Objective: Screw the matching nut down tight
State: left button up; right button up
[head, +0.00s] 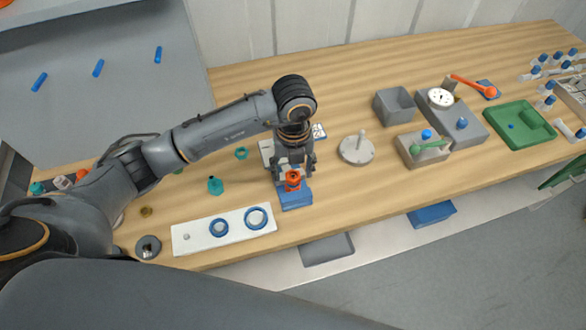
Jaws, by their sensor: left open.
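My left gripper (292,175) reaches down from above over a blue block (297,201) near the front of the wooden bench. Its fingers are open, on either side of an orange-red piece (293,180) that stands at the block; I cannot tell whether they touch it. Which piece is the matching nut is not clear. A teal nut-like ring (241,153) lies flat to the left, and a teal fitting (215,185) stands in front of it. A brass-coloured nut (146,211) lies farther left. My right gripper is not in view.
A white plate (190,240) with two blue rings lies at the bench's front edge, beside a dark grey ring (148,247). A round pale stand (357,149), a grey box (394,105) and a green tray (520,125) are to the right.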

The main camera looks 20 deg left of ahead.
pick_arm(q)
notch_tip(320, 180, up, 11)
jog(key=shift+r, duration=0.2)
dwell(0.4)
